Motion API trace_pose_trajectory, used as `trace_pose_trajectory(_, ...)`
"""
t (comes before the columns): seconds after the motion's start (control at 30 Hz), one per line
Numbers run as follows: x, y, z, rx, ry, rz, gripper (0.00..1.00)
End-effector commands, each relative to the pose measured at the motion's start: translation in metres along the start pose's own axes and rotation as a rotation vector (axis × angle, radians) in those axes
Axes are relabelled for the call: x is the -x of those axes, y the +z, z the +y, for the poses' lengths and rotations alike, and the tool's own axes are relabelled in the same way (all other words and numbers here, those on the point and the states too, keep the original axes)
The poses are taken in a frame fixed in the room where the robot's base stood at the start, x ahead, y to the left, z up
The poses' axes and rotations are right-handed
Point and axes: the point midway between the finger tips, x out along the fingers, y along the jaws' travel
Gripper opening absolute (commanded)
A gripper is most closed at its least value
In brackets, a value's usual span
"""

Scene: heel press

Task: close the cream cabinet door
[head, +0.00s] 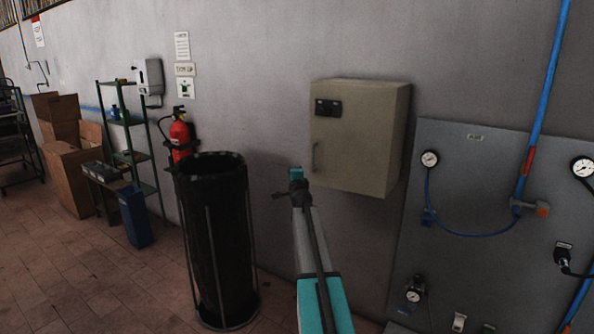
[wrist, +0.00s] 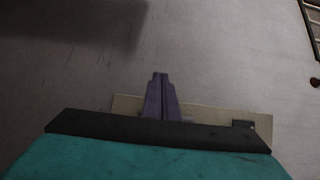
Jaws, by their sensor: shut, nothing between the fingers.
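The cream cabinet (head: 395,125) hangs on the grey wall. Its door (head: 350,150) faces me, with a dark latch panel (head: 328,108) near the top and a handle (head: 316,157) at its left edge. The door looks flush or nearly so; I cannot tell whether a small gap is left. My gripper (head: 297,174) is just left of and below the handle in the head view; contact cannot be told. In the wrist view, my gripper's fingers (wrist: 160,76) are together and empty. A beige strip (wrist: 215,115), probably the cabinet, shows behind them.
A tall black bin (head: 215,240) stands left of my arm, with a red fire extinguisher (head: 181,138) behind it. A grey panel (head: 470,200) with gauges and blue hoses is on the right. Shelves (head: 128,122) and cardboard boxes (head: 70,170) stand far left.

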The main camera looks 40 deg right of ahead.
Motion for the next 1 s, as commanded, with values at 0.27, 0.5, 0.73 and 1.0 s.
trace_pose_trajectory(0.27,0.017,0.018,-0.001,0.001,0.0,-0.001,0.0)
trace_pose_trajectory(0.5,0.018,0.021,0.0,0.0,0.0,-0.001,0.0)
trace_pose_trajectory(0.73,0.018,0.022,0.001,0.001,0.001,-0.002,0.0)
trace_pose_trajectory(1.0,0.03,0.057,0.045,0.063,0.069,-0.066,0.0)
